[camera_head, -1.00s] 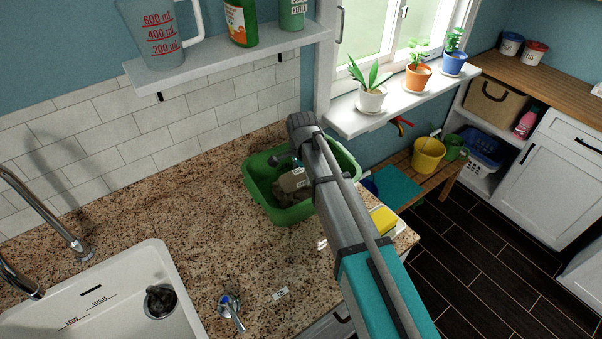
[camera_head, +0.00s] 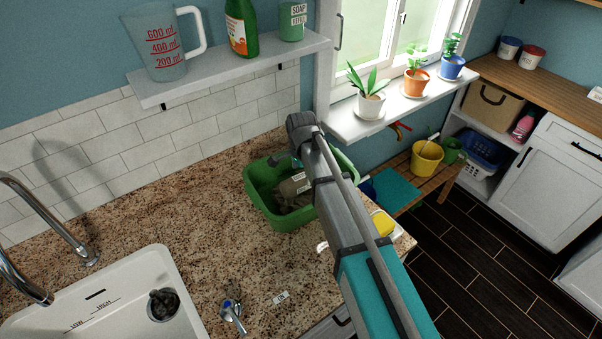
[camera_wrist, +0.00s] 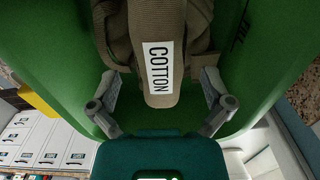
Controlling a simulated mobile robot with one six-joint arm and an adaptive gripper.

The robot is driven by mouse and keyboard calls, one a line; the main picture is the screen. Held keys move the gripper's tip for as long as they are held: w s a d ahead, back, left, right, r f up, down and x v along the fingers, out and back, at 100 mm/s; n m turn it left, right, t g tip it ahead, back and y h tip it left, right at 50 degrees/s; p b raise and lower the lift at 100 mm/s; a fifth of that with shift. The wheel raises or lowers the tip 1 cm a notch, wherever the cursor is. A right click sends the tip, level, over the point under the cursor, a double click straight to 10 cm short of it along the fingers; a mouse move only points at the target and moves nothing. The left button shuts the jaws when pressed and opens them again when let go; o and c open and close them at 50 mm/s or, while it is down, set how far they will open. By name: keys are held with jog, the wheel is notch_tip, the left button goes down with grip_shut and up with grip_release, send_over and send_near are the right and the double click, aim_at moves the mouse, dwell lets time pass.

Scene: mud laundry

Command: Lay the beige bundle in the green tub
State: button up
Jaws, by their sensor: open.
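The beige bundle (camera_head: 290,193) lies inside the green tub (camera_head: 283,222) on the granite counter. In the wrist view the bundle (camera_wrist: 152,35), with a white COTTON label, fills the upper middle against the tub's green wall (camera_wrist: 55,60). My gripper (camera_wrist: 160,80) is open, with one finger on each side of the bundle's near end. I cannot tell whether a finger still touches the cloth. In the head view my arm hides the tub's right part and most of my gripper.
The sink (camera_head: 110,300) with its faucet (camera_head: 50,225) is at the left. A yellow sponge (camera_head: 383,222) lies right of my arm. A shelf (camera_head: 235,65) with a jug (camera_head: 155,45) and bottles hangs above. Potted plants stand on the windowsill (camera_head: 400,100).

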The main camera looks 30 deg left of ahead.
notch_tip(320, 180, up, 9)
jog(key=p, duration=0.8)
jog(key=shift+r+p, duration=0.2)
jog(key=shift+p, duration=0.2)
dwell(0.6)
jog(key=shift+n, duration=0.8)
jog(key=w+d, duration=0.1)
jog(key=d, duration=0.9)
jog(key=w+d, duration=0.1)
jog(key=d, duration=0.4)
jog(key=shift+w+d, duration=0.2)
jog(key=shift+w, duration=0.1)
jog(key=s+d+n, duration=0.1)
jog(key=s+d, duration=0.1)
jog(key=d, duration=0.9)
jog(key=s+d+n, duration=0.2)
jog(key=s+d, duration=0.1)
jog(key=d, duration=0.8)
jog(key=s+d+n, duration=0.2)
jog(key=s+d, duration=0.1)
jog(key=d, duration=0.9)
